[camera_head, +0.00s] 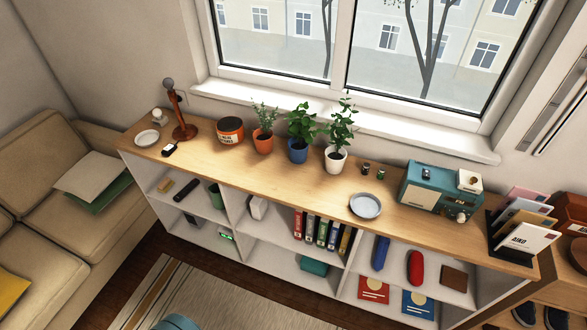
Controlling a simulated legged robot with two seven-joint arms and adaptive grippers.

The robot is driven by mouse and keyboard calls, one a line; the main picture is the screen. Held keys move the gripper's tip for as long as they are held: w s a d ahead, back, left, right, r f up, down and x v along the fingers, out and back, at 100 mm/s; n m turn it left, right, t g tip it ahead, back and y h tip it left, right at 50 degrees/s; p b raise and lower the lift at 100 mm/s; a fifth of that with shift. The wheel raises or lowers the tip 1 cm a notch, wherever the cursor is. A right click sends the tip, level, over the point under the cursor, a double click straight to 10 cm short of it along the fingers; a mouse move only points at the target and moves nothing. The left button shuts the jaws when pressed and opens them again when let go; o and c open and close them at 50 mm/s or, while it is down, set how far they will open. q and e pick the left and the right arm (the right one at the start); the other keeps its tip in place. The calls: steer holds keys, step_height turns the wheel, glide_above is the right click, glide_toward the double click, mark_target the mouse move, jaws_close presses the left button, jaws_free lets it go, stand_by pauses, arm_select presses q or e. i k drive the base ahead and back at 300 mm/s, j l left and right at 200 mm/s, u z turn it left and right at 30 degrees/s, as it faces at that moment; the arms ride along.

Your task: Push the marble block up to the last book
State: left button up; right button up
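A white block (258,208), which looks like the marble block, stands at the left end of the upper middle shelf compartment, near the divider. A row of several upright books (321,232) stands in the same compartment to the right. The row's left end is a reddish book (298,224) and its right end a yellow book (345,241). A bare stretch of shelf separates the block from the reddish book. Neither of my grippers is in view.
The wooden top (210,164) carries potted plants, a plate (366,205), a teal radio (436,192) and a letter rack. A teal box (314,266) sits in the compartment below the books. A rug (225,297) lies in front; a sofa (50,220) stands left.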

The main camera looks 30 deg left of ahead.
mark_target(259, 207)
steer(key=u, duration=1.4)
